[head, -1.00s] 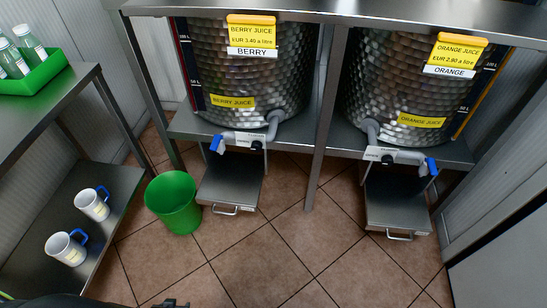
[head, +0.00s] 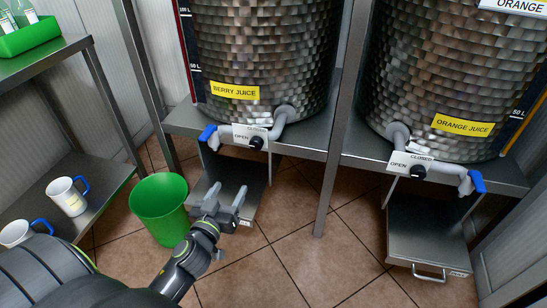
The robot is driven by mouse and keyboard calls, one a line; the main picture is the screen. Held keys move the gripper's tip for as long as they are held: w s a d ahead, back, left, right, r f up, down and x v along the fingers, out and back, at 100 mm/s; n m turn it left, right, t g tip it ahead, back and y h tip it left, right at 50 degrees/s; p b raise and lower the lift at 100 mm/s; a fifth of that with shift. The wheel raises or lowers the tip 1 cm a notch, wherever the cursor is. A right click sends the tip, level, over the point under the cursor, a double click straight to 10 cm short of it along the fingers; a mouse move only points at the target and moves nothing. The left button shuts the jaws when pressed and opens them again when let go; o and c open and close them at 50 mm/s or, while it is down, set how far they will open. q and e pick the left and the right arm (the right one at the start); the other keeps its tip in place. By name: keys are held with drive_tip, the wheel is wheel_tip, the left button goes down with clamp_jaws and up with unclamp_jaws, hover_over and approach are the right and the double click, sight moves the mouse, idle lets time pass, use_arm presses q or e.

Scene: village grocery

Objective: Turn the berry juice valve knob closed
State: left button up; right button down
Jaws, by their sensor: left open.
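The berry juice valve knob (head: 256,142) is small and black, on a white plate (head: 239,134) marked OPEN at its left. It sits on the grey pipe below the berry tank (head: 262,45), which bears a yellow BERRY JUICE label (head: 235,91). I cannot tell which way the knob points. A blue-tipped spout (head: 208,133) is at the pipe's left end. My left gripper (head: 226,194) is open and empty, in front of and below the knob in the picture, apart from it, over the metal platform (head: 257,178). My right gripper is not in view.
A green bin (head: 160,205) stands left of the platform. The orange juice tank (head: 455,60) with its own black knob (head: 418,171) is to the right, beyond a metal post (head: 340,130). Mugs (head: 66,195) sit on the left shelf.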

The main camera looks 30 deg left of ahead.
use_arm(q)
approach(255, 146)
drive_tip(key=w, duration=0.3)
drive_tip(key=w+a, duration=0.1)
drive_tip(key=w, duration=0.4)
drive_tip(key=shift+a+f, duration=0.3)
drive_tip(key=shift+a, duration=0.05)
drive_tip(key=shift+w+a, duration=0.1)
drive_tip(key=shift+w, duration=0.6)
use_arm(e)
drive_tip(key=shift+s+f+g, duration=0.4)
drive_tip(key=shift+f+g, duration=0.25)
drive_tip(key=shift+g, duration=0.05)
use_arm(q)
drive_tip(key=c, duration=1)
